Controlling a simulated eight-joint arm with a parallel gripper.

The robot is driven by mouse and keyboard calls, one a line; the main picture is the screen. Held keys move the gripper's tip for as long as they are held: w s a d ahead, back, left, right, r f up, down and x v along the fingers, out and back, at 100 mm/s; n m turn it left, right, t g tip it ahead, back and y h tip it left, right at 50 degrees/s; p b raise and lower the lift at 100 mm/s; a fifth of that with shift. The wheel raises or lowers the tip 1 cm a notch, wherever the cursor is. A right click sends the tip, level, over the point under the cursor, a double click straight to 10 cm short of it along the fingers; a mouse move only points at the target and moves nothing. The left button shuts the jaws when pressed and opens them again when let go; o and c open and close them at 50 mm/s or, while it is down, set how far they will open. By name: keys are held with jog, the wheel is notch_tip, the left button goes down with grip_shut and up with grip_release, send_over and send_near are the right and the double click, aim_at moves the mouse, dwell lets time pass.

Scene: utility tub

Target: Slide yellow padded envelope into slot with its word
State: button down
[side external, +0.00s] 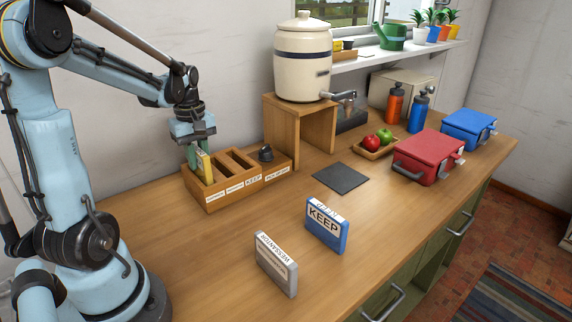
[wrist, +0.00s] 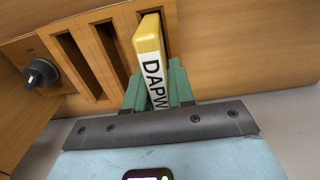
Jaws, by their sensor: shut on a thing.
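The yellow padded envelope (side external: 205,166) stands upright in my gripper (side external: 198,150) at the leftmost slot of the wooden slotted box (side external: 222,202). Its lower end appears to be in that slot; how deep, I cannot tell. In the wrist view, the envelope (wrist: 149,38) shows a white label reading "DAPW", with the rest hidden by my gripper (wrist: 158,92). The green fingers are shut on it. The box has several slots with small white front labels; one reads "KEEP", and the leftmost is too small to read surely. The other slots look empty.
A blue "KEEP" block (side external: 327,226) and a grey labelled block (side external: 276,264) stand on the counter in front. A dark knob (side external: 265,153) is at the box's right end. A wooden stand (side external: 300,122) with a crock (side external: 303,62) is behind. A dark mat (side external: 341,178) lies to the right.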

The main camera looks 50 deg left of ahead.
jog(key=shift+f, duration=0.95)
jog(key=c, duration=0.9)
grip_release()
notch_tip(320, 180, up, 12)
jog(key=shift+r, duration=0.1)
jog(key=d+f+m+t, duration=0.2)
jog(key=d+m, duration=0.4)
jog(key=d, duration=0.1)
jog(key=w+d+f+m+t, duration=0.1)
jog(key=d+m+t, duration=0.1)
jog(key=d+m, duration=0.4)
jog(key=w+d+f+m+t, duration=0.1)
jog(key=d+f+m+t, duration=0.1)
jog(key=d+m, duration=0.4)
jog(key=shift+w+d+f+t, duration=0.1)
jog(key=shift+d+t, duration=0.1)
jog(key=shift+d, duration=0.5)
jog(key=shift+s+d+f+t, duration=0.1)
jog(key=shift+d+f+t, duration=0.1)
jog(key=shift+d, duration=0.45)
jog(key=shift+w+d+f+t, duration=0.1)
jog(key=shift+d+t, duration=0.1)
jog(key=shift+d, duration=0.5)
